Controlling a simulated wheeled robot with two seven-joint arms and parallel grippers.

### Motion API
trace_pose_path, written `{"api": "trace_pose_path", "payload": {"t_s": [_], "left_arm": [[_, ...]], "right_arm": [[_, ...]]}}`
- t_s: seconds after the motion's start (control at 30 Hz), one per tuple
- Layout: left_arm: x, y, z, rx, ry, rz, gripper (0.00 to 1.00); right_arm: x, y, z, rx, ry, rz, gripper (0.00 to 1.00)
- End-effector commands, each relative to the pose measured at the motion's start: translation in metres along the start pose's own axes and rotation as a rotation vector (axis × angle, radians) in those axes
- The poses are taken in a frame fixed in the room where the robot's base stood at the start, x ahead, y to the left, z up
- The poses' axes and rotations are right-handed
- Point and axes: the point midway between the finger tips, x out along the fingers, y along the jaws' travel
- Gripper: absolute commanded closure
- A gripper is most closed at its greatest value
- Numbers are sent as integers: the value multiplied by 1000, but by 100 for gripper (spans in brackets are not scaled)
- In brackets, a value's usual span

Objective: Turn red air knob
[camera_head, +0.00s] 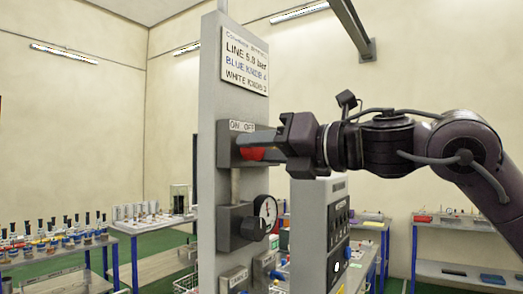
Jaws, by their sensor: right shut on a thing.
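The red air knob (252,153) sits on a dark block on the grey upright panel (206,100), just below an ON/OFF label (242,126). My right gripper (256,145) reaches in from the right and is shut on the red knob. Its fingers cover much of the knob, so the knob's exact angle is hard to tell. My left gripper is not in view.
A round pressure gauge (265,211) is mounted below the knob. A sign (245,62) hangs above it. A grey control box (320,235) stands close on the right, under my arm. Shelves with bottles (50,240) are at the left.

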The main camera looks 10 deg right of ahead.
Motion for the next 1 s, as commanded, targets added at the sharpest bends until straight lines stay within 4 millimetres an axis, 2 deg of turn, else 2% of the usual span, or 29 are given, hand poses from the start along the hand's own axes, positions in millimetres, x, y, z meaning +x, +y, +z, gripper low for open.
{"api": "trace_pose_path", "payload": {"t_s": [0.7, 1.0], "left_arm": [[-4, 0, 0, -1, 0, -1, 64], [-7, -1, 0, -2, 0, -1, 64]], "right_arm": [[1, 0, 0, 680, 1, 0, 86], [0, 1, 0, 918, 1, 1, 86]]}}
